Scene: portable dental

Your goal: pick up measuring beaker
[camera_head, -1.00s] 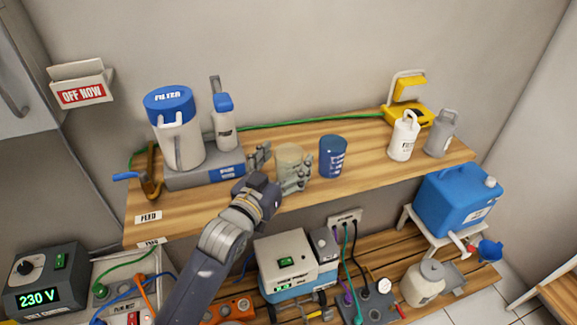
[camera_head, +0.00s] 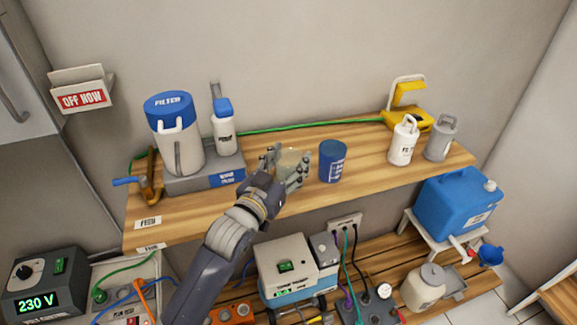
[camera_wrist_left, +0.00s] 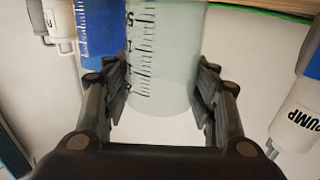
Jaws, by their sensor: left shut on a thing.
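The measuring beaker (camera_head: 292,156) is a translucent, pale greenish cup on the wooden upper shelf. My left gripper (camera_head: 286,165) reaches it from the front, and its fingers hide much of it. In the left wrist view the beaker (camera_wrist_left: 168,55), with dark graduation marks, sits between the two fingers (camera_wrist_left: 163,80). The gripper is shut on it, with a finger against each side. I cannot tell whether its base is off the shelf. My right gripper is not in view.
A blue cup (camera_head: 332,162) stands close to the beaker's right. A filter canister (camera_head: 182,145) and a pump bottle (camera_head: 223,128) stand on a grey base to the left. White (camera_head: 403,143) and grey (camera_head: 441,140) jugs are further right. The shelf between cup and jugs is clear.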

